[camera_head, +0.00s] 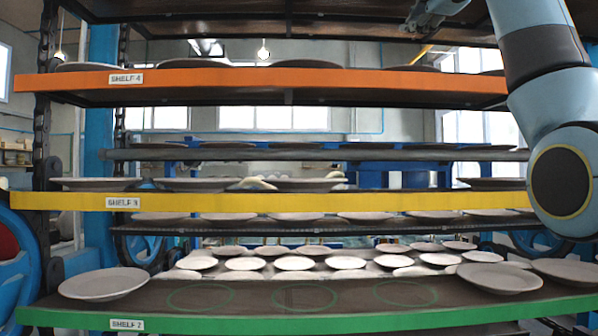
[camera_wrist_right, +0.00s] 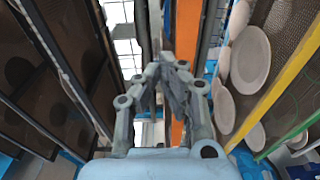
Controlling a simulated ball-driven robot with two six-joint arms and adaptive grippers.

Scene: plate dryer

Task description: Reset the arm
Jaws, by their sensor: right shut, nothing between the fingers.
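My right arm comes in from the upper right of the head view, bent in front of the shelves. Its gripper (camera_head: 424,22) shows small at the top edge, above the orange shelf. In the right wrist view my right gripper (camera_wrist_right: 172,72) is shut, its fingertips together with nothing between them. My left gripper is in neither view.
The plate rack has an orange shelf (camera_head: 250,80), a yellow shelf (camera_head: 400,201) and a green shelf (camera_head: 250,324), all bearing plates. A plate (camera_head: 104,284) lies at the green shelf's left. Three empty green circles (camera_head: 305,296) are marked on it.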

